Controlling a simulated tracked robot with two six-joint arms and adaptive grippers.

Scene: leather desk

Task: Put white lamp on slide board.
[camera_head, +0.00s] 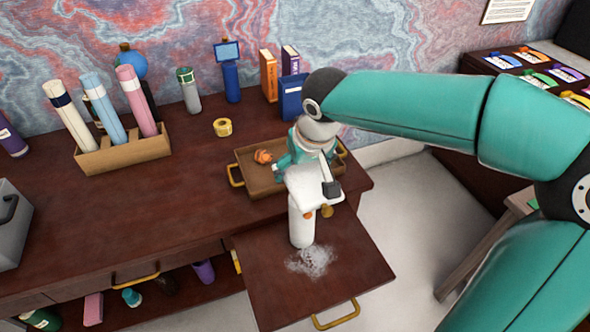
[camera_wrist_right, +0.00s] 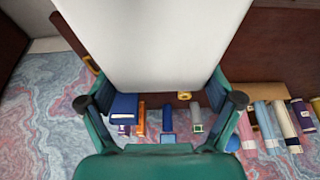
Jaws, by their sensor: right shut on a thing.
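The white lamp (camera_head: 301,222) is upright over the pulled-out slide board (camera_head: 270,290), its lower end beside a whitish powdery patch. I cannot tell whether it touches the board. My right gripper (camera_head: 305,160) is shut on the lamp's upper part, and the arm partly hides the grip. In the right wrist view the lamp (camera_wrist_right: 155,40) is a large white shape between the teal fingers of the gripper (camera_wrist_right: 160,88). My left gripper is not in view.
A wooden tray (camera_head: 258,182) with an orange item sits just behind the board. A tape roll (camera_head: 222,127), books (camera_head: 268,75), bottles and a wooden holder (camera_head: 125,153) with tubes stand further back. The desk's middle is clear.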

